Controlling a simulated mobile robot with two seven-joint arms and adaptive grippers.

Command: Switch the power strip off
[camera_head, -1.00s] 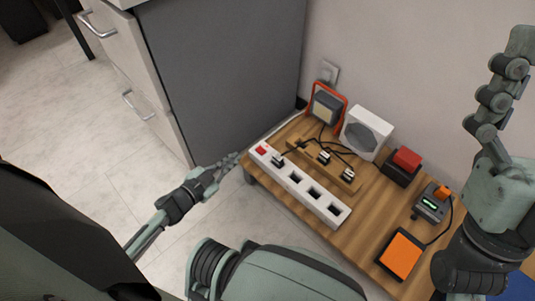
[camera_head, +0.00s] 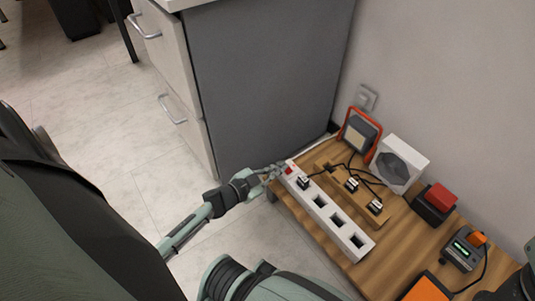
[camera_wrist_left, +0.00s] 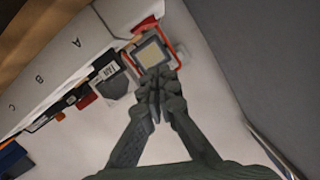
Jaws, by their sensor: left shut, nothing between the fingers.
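The white power strip (camera_head: 347,231) lies along the near edge of a wooden table, with a red switch (camera_head: 290,170) at its far left end. One plug (camera_head: 303,182) sits in the socket beside the switch; the other sockets look empty. The left wrist view shows the strip (camera_wrist_left: 55,62) with letters and the red switch (camera_wrist_left: 144,25). My left gripper (camera_head: 279,169) is shut and empty, its fingertips close beside the switch end. I cannot tell whether they touch it. In the left wrist view its closed fingers (camera_wrist_left: 156,84) point toward that end. My right gripper is out of view.
Behind the strip are a wooden block with several plugs (camera_head: 352,184), an orange-framed lamp (camera_head: 361,133), a white fan box (camera_head: 399,164), a red button box (camera_head: 438,201) and a meter (camera_head: 463,249). A grey cabinet (camera_head: 265,80) stands left of the table.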

